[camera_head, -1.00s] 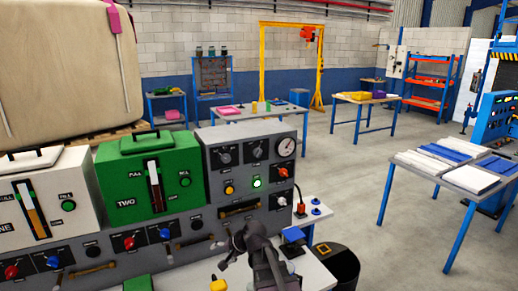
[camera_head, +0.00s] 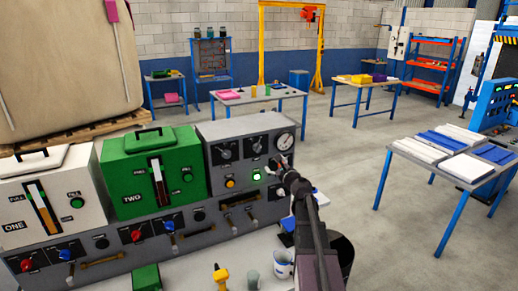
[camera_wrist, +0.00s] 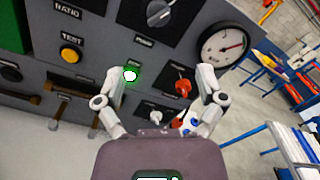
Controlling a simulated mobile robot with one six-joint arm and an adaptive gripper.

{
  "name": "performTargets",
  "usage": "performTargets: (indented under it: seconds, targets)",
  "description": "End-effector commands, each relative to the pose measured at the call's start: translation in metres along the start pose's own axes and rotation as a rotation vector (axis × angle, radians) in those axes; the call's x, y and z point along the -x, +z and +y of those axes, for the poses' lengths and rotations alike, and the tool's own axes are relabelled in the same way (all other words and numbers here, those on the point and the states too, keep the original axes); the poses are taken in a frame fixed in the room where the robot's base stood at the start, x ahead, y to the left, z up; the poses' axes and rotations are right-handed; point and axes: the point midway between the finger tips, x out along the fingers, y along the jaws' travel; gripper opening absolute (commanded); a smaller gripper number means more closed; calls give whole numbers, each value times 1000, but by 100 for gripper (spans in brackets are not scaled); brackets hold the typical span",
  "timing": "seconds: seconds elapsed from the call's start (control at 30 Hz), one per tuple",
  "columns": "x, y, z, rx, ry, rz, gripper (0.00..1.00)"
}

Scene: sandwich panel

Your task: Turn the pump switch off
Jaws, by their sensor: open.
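The grey control panel (camera_head: 250,130) stands at the middle left. In the wrist view, a red-orange switch knob (camera_wrist: 183,86) on it lies between the fingers of my gripper (camera_wrist: 160,80), towards the right finger. The fingers are apart with nothing held. A lit green lamp (camera_wrist: 130,76) is beside the left fingertip and also shows in the head view (camera_head: 256,175). A black rotary dial (camera_wrist: 158,12) is above. In the head view, my gripper (camera_head: 279,168) is at the panel's right edge, partly covering the switch area.
A pressure gauge (camera_wrist: 222,45) and a yellow test button (camera_wrist: 71,54) are on the panel. A white unit (camera_head: 75,180) and a green unit (camera_head: 180,165) stand left of it. A mug (camera_head: 282,264) and yellow tool (camera_head: 220,278) are in front.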

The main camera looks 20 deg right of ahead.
Motion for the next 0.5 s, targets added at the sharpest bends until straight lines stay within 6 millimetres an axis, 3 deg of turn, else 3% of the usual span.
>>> performTargets:
  seconds: [0.5]
  targets:
    - [-11,0,2,4,4,-1,89]
